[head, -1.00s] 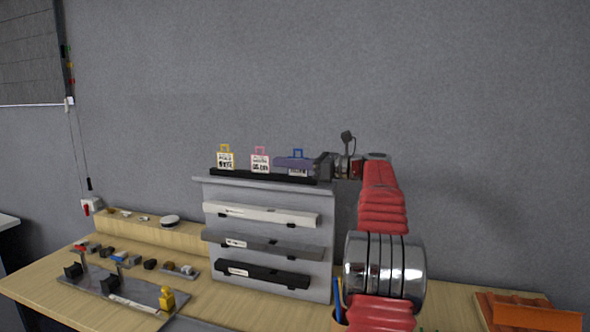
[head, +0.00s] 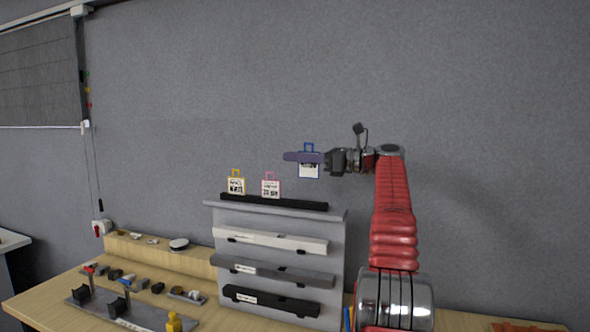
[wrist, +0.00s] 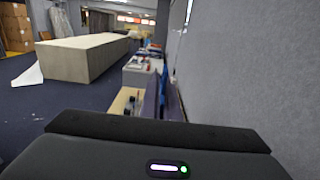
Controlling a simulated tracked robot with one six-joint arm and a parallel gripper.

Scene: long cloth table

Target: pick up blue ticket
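The blue ticket (head: 309,170) is a white card with dark print, a blue edge and a blue loop on top. In the head view it hangs upright in the air, above the right part of the black rail (head: 270,202). My gripper (head: 296,157) is shut on the blue ticket, with a purple finger across its upper part. The yellow ticket (head: 236,185) and the pink ticket (head: 271,188) stand in the rail to the left. In the wrist view bluish-purple fingers (wrist: 160,97) show edge-on, and the ticket cannot be made out.
The rail tops a grey stand (head: 222,222) with a white, a grey and a black bar on its front. A wooden table (head: 50,291) with small parts and a grey tray (head: 140,314) lies below. A grey wall (head: 480,120) is behind.

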